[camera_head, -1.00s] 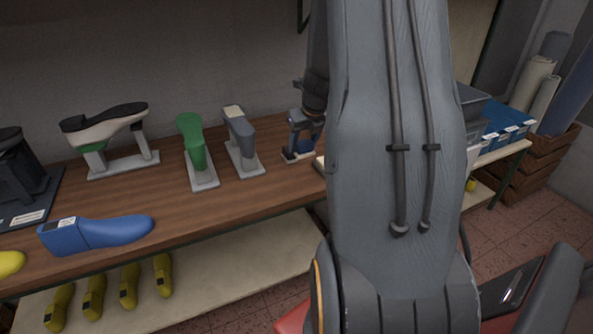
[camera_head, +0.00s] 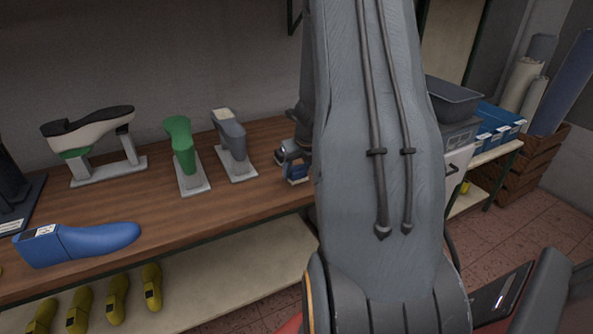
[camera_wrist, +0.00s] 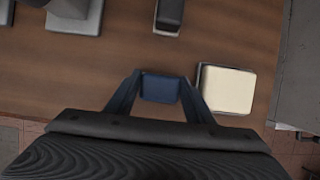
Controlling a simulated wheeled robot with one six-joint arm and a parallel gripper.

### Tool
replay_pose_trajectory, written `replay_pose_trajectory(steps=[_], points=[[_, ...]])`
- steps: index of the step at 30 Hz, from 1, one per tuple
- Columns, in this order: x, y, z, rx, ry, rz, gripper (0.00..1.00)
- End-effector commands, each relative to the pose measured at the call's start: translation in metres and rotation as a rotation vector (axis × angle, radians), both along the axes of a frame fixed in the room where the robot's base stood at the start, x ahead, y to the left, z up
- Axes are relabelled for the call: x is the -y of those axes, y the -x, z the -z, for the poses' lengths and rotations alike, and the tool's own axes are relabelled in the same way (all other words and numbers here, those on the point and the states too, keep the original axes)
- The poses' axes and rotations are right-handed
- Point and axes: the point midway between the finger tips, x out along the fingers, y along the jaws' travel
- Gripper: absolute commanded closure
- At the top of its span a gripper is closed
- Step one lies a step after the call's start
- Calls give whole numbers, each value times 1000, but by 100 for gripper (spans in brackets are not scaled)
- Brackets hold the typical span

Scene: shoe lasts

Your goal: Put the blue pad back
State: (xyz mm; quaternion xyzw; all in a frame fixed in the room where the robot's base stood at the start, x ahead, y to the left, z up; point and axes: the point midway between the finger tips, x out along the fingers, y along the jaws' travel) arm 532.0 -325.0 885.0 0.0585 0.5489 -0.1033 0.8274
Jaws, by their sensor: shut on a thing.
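The blue pad (camera_wrist: 160,86) sits between the two fingers of my gripper (camera_wrist: 160,92) in the wrist view, and the gripper is shut on it. In the head view my gripper (camera_head: 294,158) is over the wooden bench, with the blue pad (camera_head: 297,173) low at its tip. My arm hides the bench just to the right. I cannot tell whether the pad touches the bench. A cream-topped block (camera_wrist: 228,88) lies close to the right of the gripper in the wrist view, apart from the pad.
A grey stand (camera_head: 232,145), a green stand (camera_head: 182,148) and a shoe on a stand (camera_head: 90,140) stand left along the bench (camera_head: 160,205). A blue last (camera_head: 85,243) lies at its front. Yellow lasts (camera_head: 117,298) are on the shelf below. Blue boxes (camera_head: 497,125) stand at right.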

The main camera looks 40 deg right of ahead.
Motion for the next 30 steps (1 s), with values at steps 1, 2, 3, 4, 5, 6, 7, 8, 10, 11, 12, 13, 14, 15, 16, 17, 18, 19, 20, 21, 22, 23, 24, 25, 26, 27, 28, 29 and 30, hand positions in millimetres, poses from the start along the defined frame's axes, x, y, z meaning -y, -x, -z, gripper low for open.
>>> replay_pose_trajectory(steps=[1, 2, 3, 4, 5, 6, 7, 8, 10, 11, 12, 13, 14, 15, 16, 17, 18, 19, 20, 21, 22, 23, 24, 25, 26, 27, 28, 29, 30], points=[[0, 0, 0, 0, 0, 0, 73], [0, 0, 1, 0, 0, 0, 73], [0, 0, 2, 0, 0, 0, 73], [0, 0, 3, 0, 0, 0, 73], [0, 0, 3, 0, 0, 0, 50], [0, 0, 2, 0, 0, 0, 44], [0, 0, 2, 0, 0, 0, 39], [0, 0, 2, 0, 0, 0, 34], [0, 0, 2, 0, 0, 0, 33], [0, 0, 2, 0, 0, 0, 33], [0, 0, 2, 0, 0, 0, 33], [0, 0, 2, 0, 0, 0, 33], [0, 0, 2, 0, 0, 0, 33], [0, 0, 2, 0, 0, 0, 33], [0, 0, 2, 0, 0, 0, 33], [0, 0, 2, 0, 0, 0, 33], [0, 0, 1, 0, 0, 0, 33], [0, 0, 0, 0, 0, 0, 33], [0, 0, -2, 0, 0, -1, 33], [0, 2, -6, 2, 1, -1, 33], [-1, 3, -11, 2, 2, -1, 33], [-1, 5, -15, 3, 2, -1, 33], [-1, 7, -23, 3, 3, 0, 33], [-2, 10, -28, 2, 3, 0, 33], [-3, 12, -34, 3, 3, 0, 33], [-4, 15, -42, 2, 3, -1, 33], [-5, 18, -48, 2, 2, -2, 33], [-5, 20, -54, 2, 2, -2, 33], [-6, 23, -62, 3, 3, -2, 33]])
